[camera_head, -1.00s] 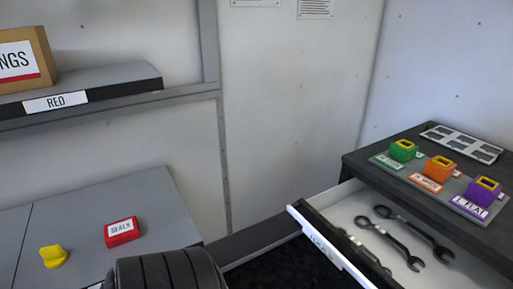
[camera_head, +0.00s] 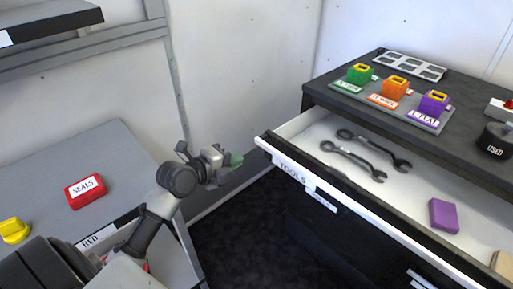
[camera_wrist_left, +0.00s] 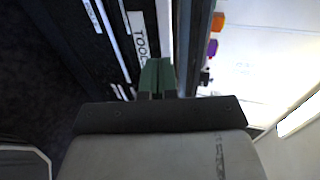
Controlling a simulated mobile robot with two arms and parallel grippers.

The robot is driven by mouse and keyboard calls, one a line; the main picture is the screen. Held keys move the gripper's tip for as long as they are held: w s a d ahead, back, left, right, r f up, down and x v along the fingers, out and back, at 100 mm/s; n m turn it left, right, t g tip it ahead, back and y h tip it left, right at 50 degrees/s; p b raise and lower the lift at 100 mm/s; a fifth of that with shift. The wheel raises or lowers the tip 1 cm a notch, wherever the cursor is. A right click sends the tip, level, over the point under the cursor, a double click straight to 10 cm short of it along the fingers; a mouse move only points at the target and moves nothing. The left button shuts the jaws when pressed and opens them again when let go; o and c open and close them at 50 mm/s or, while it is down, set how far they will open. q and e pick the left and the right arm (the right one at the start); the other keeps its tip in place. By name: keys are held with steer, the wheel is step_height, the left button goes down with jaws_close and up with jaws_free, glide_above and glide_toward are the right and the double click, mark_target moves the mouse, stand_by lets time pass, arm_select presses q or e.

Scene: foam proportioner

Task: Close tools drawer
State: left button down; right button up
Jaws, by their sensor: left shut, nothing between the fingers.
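The tools drawer (camera_head: 370,200) is pulled out of the dark cabinet (camera_head: 460,150). Its front carries a TOOLS label (camera_head: 293,174), part of which also shows in the left wrist view (camera_wrist_left: 138,38). Two dark wrenches (camera_head: 360,157) and a purple block (camera_head: 443,215) lie inside. My left gripper (camera_head: 236,160) is shut and empty, just left of the drawer's far front corner in the head view. Its green fingertips (camera_wrist_left: 156,78) point at the drawer front in the left wrist view; I cannot tell whether they touch it. My right gripper is out of view.
Green (camera_head: 360,74), orange (camera_head: 394,88) and purple (camera_head: 433,103) holders stand on the cabinet top, with a USED container (camera_head: 496,140) to the right. A red SEALS box (camera_head: 85,191) and a yellow piece (camera_head: 14,230) sit on the grey left counter (camera_head: 60,165). Dark floor (camera_head: 240,235) lies between.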

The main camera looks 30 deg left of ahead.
mark_target(267, 147)
arm_select(q)
steer(key=x, duration=0.3)
steer(key=p+x, duration=0.1)
steer(key=x, duration=0.2)
steer(key=r+x, duration=0.1)
steer(key=x, duration=0.2)
steer(key=shift+w+d, duration=0.15)
steer(key=shift+w, duration=0.25)
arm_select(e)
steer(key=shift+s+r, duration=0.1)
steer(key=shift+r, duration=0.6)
arm_select(q)
steer(key=shift+d, duration=0.1)
